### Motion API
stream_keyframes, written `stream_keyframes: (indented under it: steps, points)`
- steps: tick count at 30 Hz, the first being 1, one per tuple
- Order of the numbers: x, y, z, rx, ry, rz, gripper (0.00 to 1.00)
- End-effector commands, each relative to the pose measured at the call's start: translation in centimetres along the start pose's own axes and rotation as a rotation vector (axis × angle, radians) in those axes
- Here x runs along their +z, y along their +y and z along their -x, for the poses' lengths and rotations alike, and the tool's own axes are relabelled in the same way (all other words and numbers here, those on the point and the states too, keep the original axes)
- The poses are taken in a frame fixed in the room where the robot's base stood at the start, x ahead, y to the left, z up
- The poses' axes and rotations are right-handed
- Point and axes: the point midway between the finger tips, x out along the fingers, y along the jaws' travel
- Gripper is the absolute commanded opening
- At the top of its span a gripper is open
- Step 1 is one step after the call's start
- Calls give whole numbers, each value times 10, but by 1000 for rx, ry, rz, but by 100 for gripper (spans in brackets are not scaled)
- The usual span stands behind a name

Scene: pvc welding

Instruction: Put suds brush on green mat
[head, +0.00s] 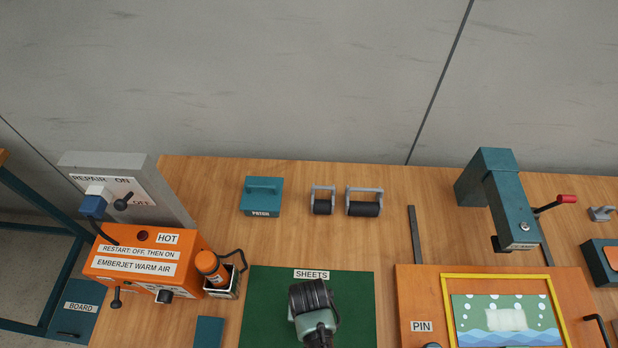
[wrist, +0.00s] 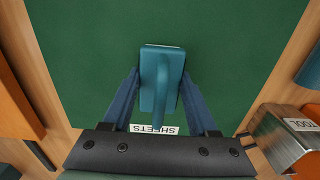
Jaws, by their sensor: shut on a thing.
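The green mat (head: 258,310), labelled SHEETS, lies on the wooden bench in the lower middle of the head view. It fills most of the wrist view (wrist: 90,60). My gripper (wrist: 160,84) is over the mat, its two blue fingers shut on the sides of a teal block with a raised handle, which I take for the suds brush (wrist: 160,62). A thin pale edge shows at the block's far end. I cannot tell whether the brush touches the mat. In the head view my arm hides the gripper and brush.
A teal PATCH block (head: 262,197) and two black rollers (head: 363,208) stand behind the mat. The orange warm-air unit (head: 140,270) and an orange bottle (head: 211,268) in a holder are left. An orange board (head: 420,300) and a teal press (head: 510,205) are right.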

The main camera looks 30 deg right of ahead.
Motion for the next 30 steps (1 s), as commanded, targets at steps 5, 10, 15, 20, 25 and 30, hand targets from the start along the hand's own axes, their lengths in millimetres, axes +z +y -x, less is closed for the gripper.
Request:
stream_keyframes:
  steps: [5, 10, 15, 20, 25, 30]
  points:
    - [0, 0, -2, 0, 0, 0, 7]
    - [0, 0, -3, 0, 0, 0, 81]
    - [0, 0, -3, 0, 0, 0, 89]
    - [0, 0, -2, 0, 0, 0, 89]
    - [-1, 0, 10, -1, 3, 0, 89]
    - [-1, 0, 40, -1, 4, 0, 89]
